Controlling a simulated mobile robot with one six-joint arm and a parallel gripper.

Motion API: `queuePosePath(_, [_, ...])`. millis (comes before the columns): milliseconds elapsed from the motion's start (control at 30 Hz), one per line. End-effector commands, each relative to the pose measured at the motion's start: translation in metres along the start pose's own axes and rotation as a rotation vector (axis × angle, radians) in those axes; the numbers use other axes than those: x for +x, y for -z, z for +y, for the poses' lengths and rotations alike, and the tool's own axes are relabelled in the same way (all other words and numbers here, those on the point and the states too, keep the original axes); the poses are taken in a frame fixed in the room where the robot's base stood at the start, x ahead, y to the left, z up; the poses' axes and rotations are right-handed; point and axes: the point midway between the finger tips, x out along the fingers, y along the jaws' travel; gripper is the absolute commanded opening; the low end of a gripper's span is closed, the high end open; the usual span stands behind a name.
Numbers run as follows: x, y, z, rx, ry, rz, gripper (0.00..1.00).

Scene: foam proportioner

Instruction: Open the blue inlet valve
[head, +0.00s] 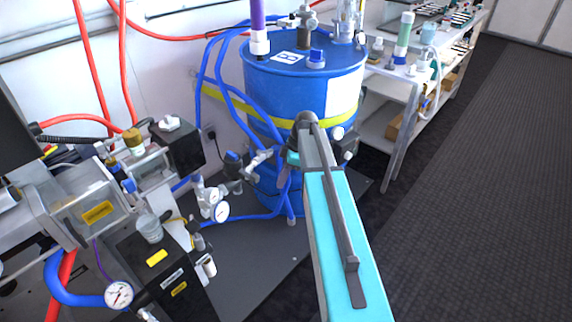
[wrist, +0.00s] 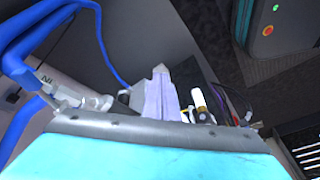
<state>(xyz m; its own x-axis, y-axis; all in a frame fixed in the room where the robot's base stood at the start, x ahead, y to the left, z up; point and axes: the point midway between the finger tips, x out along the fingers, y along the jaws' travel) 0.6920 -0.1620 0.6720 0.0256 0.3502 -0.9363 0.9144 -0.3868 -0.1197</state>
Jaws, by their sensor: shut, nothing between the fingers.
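A small blue handle (head: 232,157) sits on metal pipe fittings left of the blue drum, near the blue hoses. It looks like the inlet valve, but its lever position is too small to tell. My gripper (wrist: 161,82) shows in the wrist view with its pale fingers together and nothing between them. Metal fittings (wrist: 90,100) with blue hoses lie just left of the fingers there, apart from them as far as I can see. In the head view my arm hides most of the gripper, which is near the drum's front.
The blue drum (head: 300,82) with a yellow band stands behind my arm. Pressure gauges (head: 220,211) and a black pump unit (head: 165,262) are at left. Blue hoses (head: 240,217) loop around the fittings. A shelf bench (head: 398,88) stands at back right; the floor at right is clear.

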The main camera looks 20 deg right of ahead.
Motion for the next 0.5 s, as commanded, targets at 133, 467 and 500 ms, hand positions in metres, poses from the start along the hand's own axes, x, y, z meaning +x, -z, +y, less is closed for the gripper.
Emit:
queuePosePath(133, [0.054,-0.004,-0.029,0.127,0.042,-0.040,0.00])
queuePosePath(467, [0.157,-0.018,-0.096,0.410,0.101,-0.156,0.00])
queuePosePath(500, [0.168,-0.020,-0.105,0.443,0.105,-0.171,0.00])
